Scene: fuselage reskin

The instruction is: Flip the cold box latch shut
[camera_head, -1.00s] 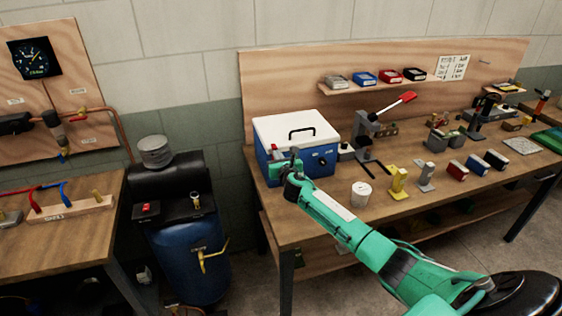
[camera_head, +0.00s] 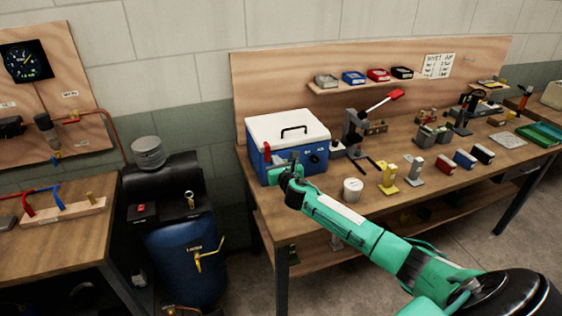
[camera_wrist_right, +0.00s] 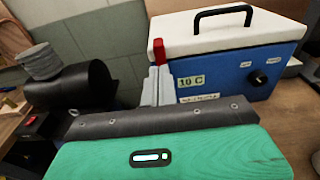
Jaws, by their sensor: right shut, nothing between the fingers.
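The cold box (camera_head: 312,162) stands on the bench with a blue body and a white lid (camera_head: 287,127) that lies down on it. In the right wrist view the box (camera_wrist_right: 230,80) shows a "10 C" label and a black knob. A red latch piece (camera_wrist_right: 158,50) stands upright at the box's left side, by the lid's edge. My right gripper (camera_wrist_right: 157,75) is shut and empty, its tips just below and in front of the red piece; I cannot tell if they touch. In the head view this gripper (camera_head: 284,165) is at the box's front left. My left gripper is out of view.
A white tub (camera_head: 352,190), a yellow stand (camera_head: 388,178) and a lever press (camera_head: 357,130) are right of the box. A blue tank machine (camera_head: 185,260) stands left of the bench. The bench front right of the tub has some free room.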

